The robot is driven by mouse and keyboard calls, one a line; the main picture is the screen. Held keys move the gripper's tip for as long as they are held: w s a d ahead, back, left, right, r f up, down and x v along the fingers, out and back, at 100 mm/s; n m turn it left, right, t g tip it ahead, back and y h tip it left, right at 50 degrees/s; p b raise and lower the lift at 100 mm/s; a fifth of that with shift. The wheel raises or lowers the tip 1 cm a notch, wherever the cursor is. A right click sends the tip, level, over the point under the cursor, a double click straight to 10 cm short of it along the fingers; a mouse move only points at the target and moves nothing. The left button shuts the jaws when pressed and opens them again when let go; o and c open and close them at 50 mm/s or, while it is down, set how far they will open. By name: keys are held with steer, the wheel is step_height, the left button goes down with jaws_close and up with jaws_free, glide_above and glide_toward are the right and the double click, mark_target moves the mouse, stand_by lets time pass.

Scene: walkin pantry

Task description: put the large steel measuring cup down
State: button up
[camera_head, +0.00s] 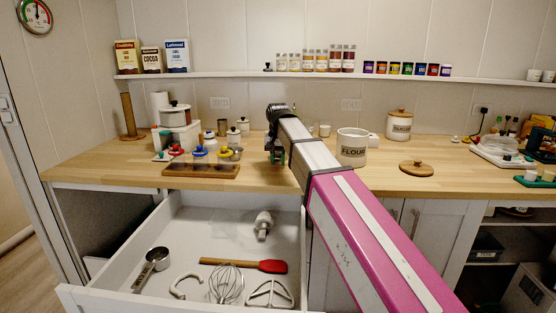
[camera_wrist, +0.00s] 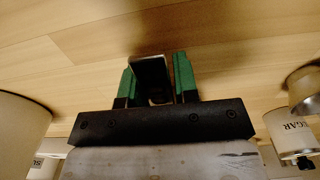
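My gripper (camera_head: 277,152) is just above the wooden counter, past the back of the open drawer. In the wrist view its two green fingers (camera_wrist: 155,80) are closed on a narrow, dark, shiny metal piece (camera_wrist: 151,72) that fills the gap. It looks like the handle of the large steel measuring cup; the bowl is hidden in both views. Another steel measuring cup (camera_head: 155,258) lies in the drawer at the left, its handle toward the front.
The open drawer (camera_head: 120,252) also holds a red spatula (camera_head: 270,266), a whisk (camera_head: 227,284) and mixer attachments. The flour canister (camera_head: 352,142) is right, near a wooden lid (camera_head: 417,168).

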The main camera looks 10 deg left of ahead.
steer(key=shift+o, duration=1.2)
step_height(320, 180, up, 11)
steer(key=shift+r, duration=0.7)
steer(key=shift+f, duration=0.1)
